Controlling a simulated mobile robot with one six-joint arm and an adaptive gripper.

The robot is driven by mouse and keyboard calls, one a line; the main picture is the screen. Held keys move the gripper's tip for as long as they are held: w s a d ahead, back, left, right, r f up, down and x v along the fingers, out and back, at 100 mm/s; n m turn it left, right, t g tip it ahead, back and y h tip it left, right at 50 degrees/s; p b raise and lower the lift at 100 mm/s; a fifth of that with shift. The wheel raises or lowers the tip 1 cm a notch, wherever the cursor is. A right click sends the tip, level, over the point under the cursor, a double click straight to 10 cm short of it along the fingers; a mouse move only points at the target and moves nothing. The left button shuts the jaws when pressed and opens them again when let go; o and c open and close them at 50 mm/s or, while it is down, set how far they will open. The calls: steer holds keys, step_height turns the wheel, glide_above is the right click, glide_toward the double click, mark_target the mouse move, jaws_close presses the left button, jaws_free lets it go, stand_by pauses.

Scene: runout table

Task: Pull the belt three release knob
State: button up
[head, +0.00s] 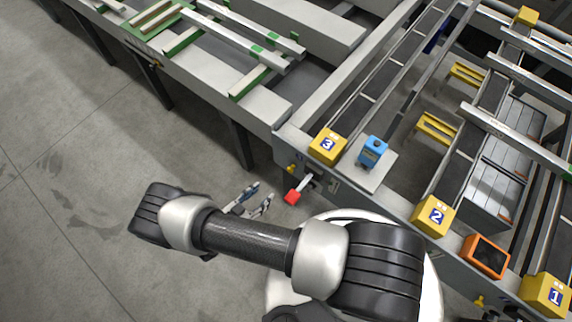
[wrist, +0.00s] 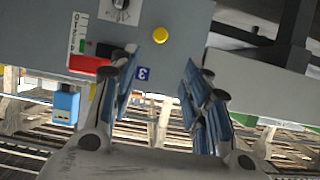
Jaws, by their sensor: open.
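A small round yellow knob (wrist: 161,35) sits on the grey panel in the wrist view, near a blue label with a 3 (wrist: 143,73). In the head view a small yellow knob (head: 291,168) shows on the end face below the yellow box marked 3 (head: 328,146). I take it as the belt three release knob. My gripper (wrist: 162,66) is open and empty, and the knob appears just beyond and between its fingertips in the picture. In the head view my gripper (head: 254,203) is left of the end face, apart from the knob.
A red handle (head: 292,197) sticks out close to the knob; red also shows in the wrist view (wrist: 88,64) beside a dial (wrist: 121,10). A blue device (head: 372,151) stands right of box 3. Boxes marked 2 (head: 434,216) and 1 (head: 546,294) are farther right. Floor at left is clear.

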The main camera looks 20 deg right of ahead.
mark_target(289, 171)
steer(key=b+x, duration=0.1)
steer(key=x, duration=1.5)
steer(key=shift+w+d+f+b, duration=0.15)
steer(key=shift+d+f+b, duration=0.1)
steer(key=shift+d+b, duration=0.1)
steer(key=shift+c, duration=0.5)
jaws_close()
